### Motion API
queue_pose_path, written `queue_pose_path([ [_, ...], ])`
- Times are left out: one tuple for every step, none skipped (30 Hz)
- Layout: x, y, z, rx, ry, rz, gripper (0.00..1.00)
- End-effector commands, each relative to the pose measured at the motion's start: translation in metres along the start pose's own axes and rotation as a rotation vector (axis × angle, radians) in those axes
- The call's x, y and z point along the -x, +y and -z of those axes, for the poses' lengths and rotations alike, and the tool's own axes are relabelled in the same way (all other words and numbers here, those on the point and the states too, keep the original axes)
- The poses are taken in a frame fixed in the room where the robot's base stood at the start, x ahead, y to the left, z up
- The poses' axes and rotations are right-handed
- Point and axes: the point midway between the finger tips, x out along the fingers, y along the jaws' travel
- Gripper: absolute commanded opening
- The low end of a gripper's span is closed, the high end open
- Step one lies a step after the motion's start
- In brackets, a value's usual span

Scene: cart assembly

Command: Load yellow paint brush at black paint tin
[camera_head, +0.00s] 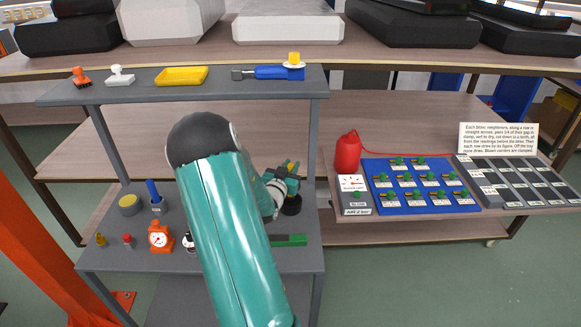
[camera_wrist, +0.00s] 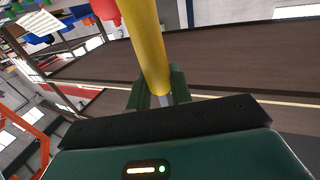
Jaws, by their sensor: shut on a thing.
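My gripper (camera_head: 283,184) is over the right side of the lower grey shelf, partly hidden behind my teal arm. In the wrist view, my gripper (camera_wrist: 162,98) is shut on the yellow paint brush, whose thick yellow handle (camera_wrist: 148,45) runs up out of the picture. The brush's bristle end cannot be made out. A dark round shape (camera_head: 291,205) shows just below my gripper in the head view. It may be the black paint tin, but I cannot tell whether the brush touches it.
A yellow-topped tin (camera_head: 129,205), an orange scale (camera_head: 160,238) and small bottles stand left on the lower shelf. A green block (camera_head: 289,240) lies at its front right. The upper shelf (camera_head: 215,99) holds a yellow tray (camera_head: 181,76). A blue board (camera_head: 415,190) is at right.

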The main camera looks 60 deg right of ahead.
Motion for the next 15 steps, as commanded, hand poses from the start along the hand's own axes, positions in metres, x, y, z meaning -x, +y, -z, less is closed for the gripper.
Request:
queue_pose_path([
  [-0.0001, -0.0001, -0.0006, 0.000, 0.000, 0.000, 0.00],
  [-0.0001, -0.0001, -0.0009, 0.000, 0.000, 0.000, 0.00],
  [-0.0001, -0.0001, -0.0014, 0.000, 0.000, 0.000, 0.00],
  [-0.0001, -0.0001, -0.0017, 0.000, 0.000, 0.000, 0.00],
  [-0.0001, -0.0001, -0.0020, 0.000, 0.000, 0.000, 0.00],
  [-0.0001, -0.0001, -0.0024, 0.000, 0.000, 0.000, 0.00],
  [-0.0001, -0.0001, -0.0027, 0.000, 0.000, 0.000, 0.00],
  [-0.0001, -0.0002, -0.0030, 0.000, 0.000, 0.000, 0.00],
  [-0.0001, -0.0002, -0.0035, 0.000, 0.000, 0.000, 0.00],
  [-0.0001, -0.0002, -0.0038, 0.000, 0.000, 0.000, 0.00],
  [-0.0001, -0.0002, -0.0040, 0.000, 0.001, 0.000, 0.00],
  [-0.0001, -0.0002, -0.0044, -0.001, 0.001, 0.000, 0.00],
  [-0.0001, -0.0002, -0.0047, -0.001, 0.001, 0.000, 0.00],
  [-0.0001, -0.0002, -0.0050, -0.001, 0.001, 0.000, 0.00],
  [-0.0001, -0.0002, -0.0054, -0.001, 0.001, 0.000, 0.00],
])
